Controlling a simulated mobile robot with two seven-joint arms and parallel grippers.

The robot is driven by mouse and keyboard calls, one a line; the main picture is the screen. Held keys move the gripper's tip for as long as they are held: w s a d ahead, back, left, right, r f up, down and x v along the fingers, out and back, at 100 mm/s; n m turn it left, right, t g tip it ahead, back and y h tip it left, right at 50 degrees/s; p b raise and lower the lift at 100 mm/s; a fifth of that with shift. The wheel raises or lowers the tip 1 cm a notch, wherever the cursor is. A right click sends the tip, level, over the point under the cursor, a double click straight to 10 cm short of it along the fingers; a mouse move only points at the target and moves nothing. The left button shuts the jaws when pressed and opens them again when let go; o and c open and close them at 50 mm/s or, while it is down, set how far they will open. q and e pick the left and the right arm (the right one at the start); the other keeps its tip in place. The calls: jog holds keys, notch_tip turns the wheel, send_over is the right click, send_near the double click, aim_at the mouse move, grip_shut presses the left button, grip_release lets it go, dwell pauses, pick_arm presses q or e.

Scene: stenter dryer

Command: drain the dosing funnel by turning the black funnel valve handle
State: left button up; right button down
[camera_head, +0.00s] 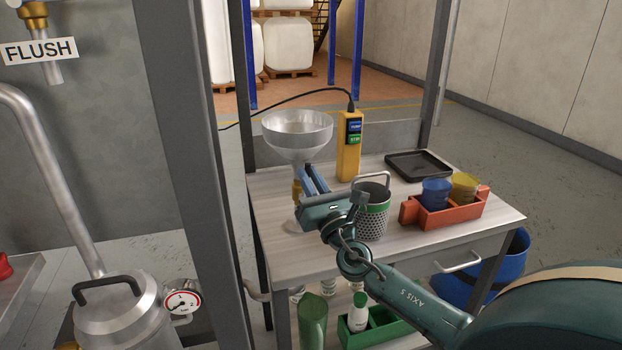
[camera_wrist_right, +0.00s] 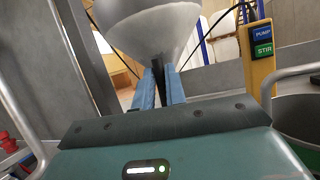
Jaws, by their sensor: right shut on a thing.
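The steel dosing funnel (camera_head: 297,135) stands above the left part of the work table, and its cone fills the upper middle of the right wrist view (camera_wrist_right: 152,35). A brass fitting (camera_head: 296,190) shows below the funnel, just left of my right gripper. My right gripper (camera_head: 312,178) reaches in below the funnel, its two blue fingers close together; they also show in the right wrist view (camera_wrist_right: 160,86). It is shut on the black funnel valve handle, of which only a dark sliver between the fingers is visible; its angle cannot be told. My left gripper is out of view.
A yellow pendant (camera_head: 349,150) with PUMP and STIR buttons stands right of the funnel. A perforated basket (camera_head: 372,218) is close beside my right gripper. A red carrier (camera_head: 445,214) with cups and a black tray (camera_head: 419,164) stand farther right. A grey post (camera_head: 185,170) rises at left.

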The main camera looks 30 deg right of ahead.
jog(key=c, duration=1.6)
grip_release()
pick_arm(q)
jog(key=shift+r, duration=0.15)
pick_arm(e)
jog(key=shift+o, duration=0.8)
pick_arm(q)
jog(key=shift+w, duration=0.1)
